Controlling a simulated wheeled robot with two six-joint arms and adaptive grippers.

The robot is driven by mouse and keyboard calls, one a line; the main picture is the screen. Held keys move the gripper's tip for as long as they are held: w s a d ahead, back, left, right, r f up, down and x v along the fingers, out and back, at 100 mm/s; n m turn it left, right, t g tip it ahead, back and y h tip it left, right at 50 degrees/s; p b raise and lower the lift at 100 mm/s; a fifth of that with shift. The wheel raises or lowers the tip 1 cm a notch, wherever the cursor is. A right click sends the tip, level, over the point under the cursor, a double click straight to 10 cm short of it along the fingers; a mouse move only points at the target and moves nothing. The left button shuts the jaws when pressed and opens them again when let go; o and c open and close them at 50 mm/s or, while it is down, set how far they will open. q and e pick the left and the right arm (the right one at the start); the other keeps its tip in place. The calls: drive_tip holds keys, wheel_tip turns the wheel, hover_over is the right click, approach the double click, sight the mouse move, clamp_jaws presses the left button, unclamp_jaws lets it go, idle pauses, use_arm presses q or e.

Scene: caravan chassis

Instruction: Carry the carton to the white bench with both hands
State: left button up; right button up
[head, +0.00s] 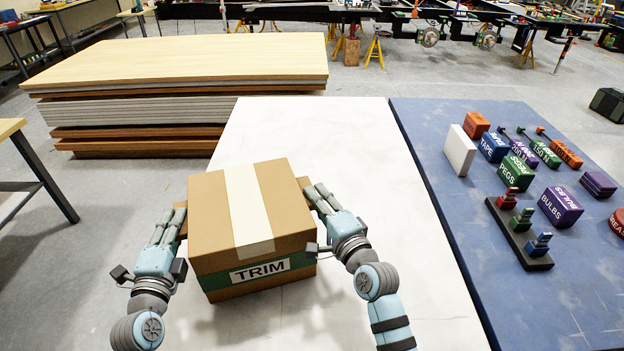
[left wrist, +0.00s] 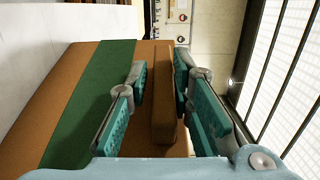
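The brown carton (head: 219,224), with pale tape on top and a green band marked TRIM, is over the near left part of the white bench (head: 340,135). It looks level; I cannot tell for sure whether its base touches the bench. My left gripper (head: 170,213) is at its left side. The left wrist view shows a brown side bar (left wrist: 164,110) of the carton between the left gripper's parted fingers (left wrist: 161,85), with a small gap on one side. My right gripper (head: 315,191) is at the right side by another bar (head: 303,183), its fingers apart.
A blue table (head: 430,150) adjoins on the right with labelled blocks, a white block (head: 460,150) and a dark peg rack (head: 518,236). Stacked boards (head: 180,65) stand behind on the left. The bench beyond the carton is clear.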

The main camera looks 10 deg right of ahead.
use_arm(q)
drive_tip(key=shift+o, duration=1)
drive_tip(key=shift+r, duration=0.2)
use_arm(e)
drive_tip(key=shift+o, duration=1)
drive_tip(key=shift+r, duration=0.2)
drive_tip(key=shift+w, duration=0.1)
drive_tip(key=shift+s, duration=0.5)
use_arm(q)
drive_tip(key=s+a, duration=0.2)
drive_tip(key=s, duration=0.9)
drive_tip(key=shift+s, duration=0.3)
use_arm(e)
drive_tip(key=v, duration=1.1)
use_arm(q)
drive_tip(key=shift+a, duration=0.1)
